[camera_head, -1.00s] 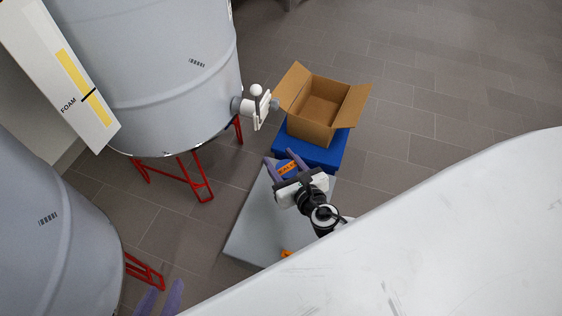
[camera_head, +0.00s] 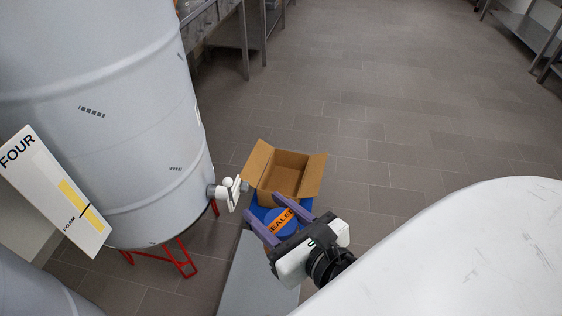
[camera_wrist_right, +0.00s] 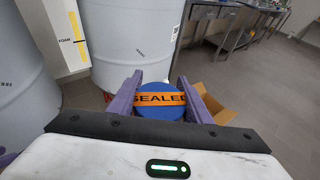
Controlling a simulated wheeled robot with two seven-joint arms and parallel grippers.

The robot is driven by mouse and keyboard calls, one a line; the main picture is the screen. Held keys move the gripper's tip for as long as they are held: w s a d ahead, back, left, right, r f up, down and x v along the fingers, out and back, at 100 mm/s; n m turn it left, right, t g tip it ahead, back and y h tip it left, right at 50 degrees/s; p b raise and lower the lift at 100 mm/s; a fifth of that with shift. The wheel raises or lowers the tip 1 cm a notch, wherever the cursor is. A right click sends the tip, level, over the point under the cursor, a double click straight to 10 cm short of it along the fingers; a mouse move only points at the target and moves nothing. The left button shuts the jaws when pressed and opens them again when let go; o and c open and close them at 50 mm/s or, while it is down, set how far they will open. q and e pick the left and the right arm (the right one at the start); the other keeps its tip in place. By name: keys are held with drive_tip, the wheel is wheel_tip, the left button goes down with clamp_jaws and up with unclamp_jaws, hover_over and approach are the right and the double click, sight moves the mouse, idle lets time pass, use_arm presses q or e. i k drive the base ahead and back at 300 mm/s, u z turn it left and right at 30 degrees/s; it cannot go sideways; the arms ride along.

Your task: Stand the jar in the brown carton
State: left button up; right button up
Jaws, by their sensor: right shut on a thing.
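The jar (camera_head: 283,225) has a round blue top with an orange band reading SEALED; its lower body is hidden. My right gripper (camera_head: 263,207) is shut on it, a purple finger on either side. The jar also shows in the right wrist view (camera_wrist_right: 158,111), between the fingers (camera_wrist_right: 160,79). The open brown carton (camera_head: 287,181) stands just beyond the jar in the head view, flaps spread, its visible inside empty. It is partly hidden behind the right finger in the wrist view (camera_wrist_right: 221,95). A purple piece at the wrist view's left edge looks like my left gripper (camera_wrist_right: 7,158); its jaws cannot be made out.
A large grey tank (camera_head: 120,120) with a white valve (camera_head: 229,191) is close on the left. A white surface (camera_head: 460,260) fills the lower right. Floor beyond the carton is clear.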

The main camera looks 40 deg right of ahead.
sight(285, 188)
drive_tip(key=k, duration=1.65)
drive_tip(key=z, duration=1.45)
drive_tip(key=i, duration=4.85)
drive_tip(key=u, duration=4.3)
